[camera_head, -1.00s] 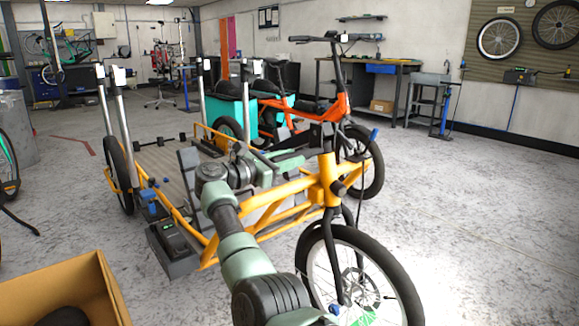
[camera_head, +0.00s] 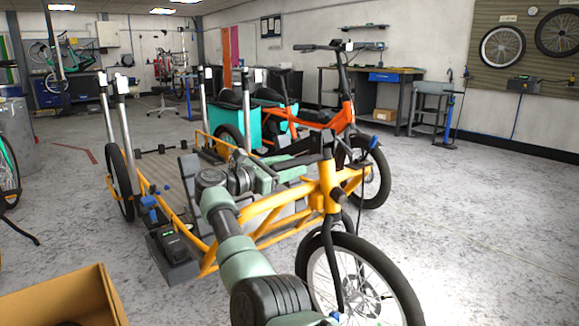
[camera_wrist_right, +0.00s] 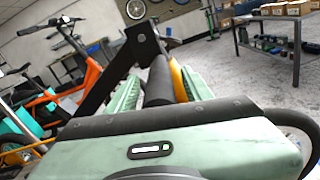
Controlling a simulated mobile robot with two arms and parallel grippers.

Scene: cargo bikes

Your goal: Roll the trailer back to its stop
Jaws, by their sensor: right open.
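The yellow cargo trike (camera_head: 328,190), with a flat bed (camera_head: 180,172) and upright grey posts, stands in the middle of the head view, its front wheel (camera_head: 368,285) toward me. I cannot tell a separate trailer or a stop mark. My right gripper (camera_head: 303,170) reaches over the yellow frame beside its dark upper bar. In the right wrist view, the open jaws (camera_wrist_right: 160,85) lie on either side of a dark round bar (camera_wrist_right: 159,78), with a yellow tube (camera_wrist_right: 179,80) just beside it. Contact cannot be told. My left gripper is not in view.
An orange bike (camera_head: 340,118) with a teal box (camera_head: 255,115) stands close behind the trike. A cardboard box (camera_head: 95,290) is at lower left. A workbench (camera_head: 328,85) lines the back wall. Open floor (camera_head: 480,210) lies to the right.

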